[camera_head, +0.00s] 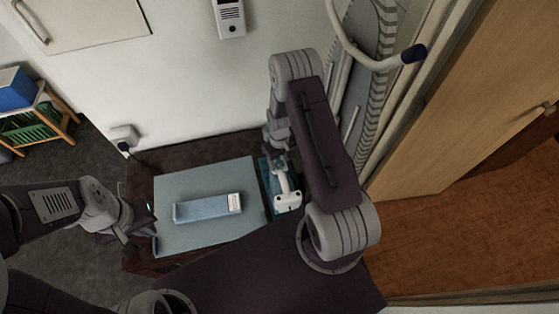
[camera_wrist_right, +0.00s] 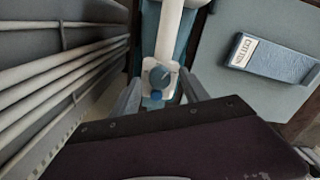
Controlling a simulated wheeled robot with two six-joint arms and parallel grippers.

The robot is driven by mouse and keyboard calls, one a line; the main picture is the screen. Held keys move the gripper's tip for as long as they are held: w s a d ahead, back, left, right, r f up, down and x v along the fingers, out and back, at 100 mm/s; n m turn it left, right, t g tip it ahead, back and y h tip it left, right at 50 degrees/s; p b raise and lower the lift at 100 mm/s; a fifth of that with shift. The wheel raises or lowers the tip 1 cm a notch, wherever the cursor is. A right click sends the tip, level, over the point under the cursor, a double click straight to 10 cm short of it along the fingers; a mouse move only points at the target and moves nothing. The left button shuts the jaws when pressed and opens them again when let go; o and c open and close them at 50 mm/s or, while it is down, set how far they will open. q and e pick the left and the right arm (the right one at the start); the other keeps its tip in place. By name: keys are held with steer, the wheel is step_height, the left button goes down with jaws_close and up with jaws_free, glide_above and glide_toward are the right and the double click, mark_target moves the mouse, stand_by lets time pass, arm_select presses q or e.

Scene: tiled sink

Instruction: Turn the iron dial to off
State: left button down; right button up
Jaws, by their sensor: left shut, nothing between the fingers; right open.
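The iron (camera_head: 287,198) is white and blue and stands at the right end of the table, partly hidden by my right arm. In the right wrist view the iron (camera_wrist_right: 170,35) runs up from between my fingers. Its round blue dial (camera_wrist_right: 160,76) has a pale pointer line. My right gripper (camera_wrist_right: 158,90) is open, with one finger on each side of the dial end; contact cannot be told. It also shows in the head view (camera_head: 280,160), above the iron. My left gripper (camera_head: 143,228) is shut and empty at the table's left edge.
A light blue box (camera_head: 205,209) lies on the grey-blue mat (camera_head: 180,178), left of the iron; it also shows in the wrist view (camera_wrist_right: 274,60). A socket with a plug (camera_head: 124,135) is on the wall. A white rail (camera_head: 355,60) and a wooden door (camera_head: 450,100) stand to the right.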

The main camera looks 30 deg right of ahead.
mark_target(278, 163)
step_height(278, 163, up, 9)
steer(key=b, duration=0.1)
steer(key=shift+b, duration=0.3)
steer(key=shift+f, duration=0.1)
steer(key=s+a+r+n+t+b, duration=0.1)
steer(key=a+r+t+b, duration=0.1)
steer(key=a+r+b, duration=0.3)
steer(key=s+a+m, duration=0.2)
steer(key=s+m, duration=0.1)
steer(key=s, duration=0.8)
steer(key=shift+s+a+r+g+p, duration=0.35)
steer(key=shift+s+r+g, duration=0.05)
steer(key=shift+r, duration=0.05)
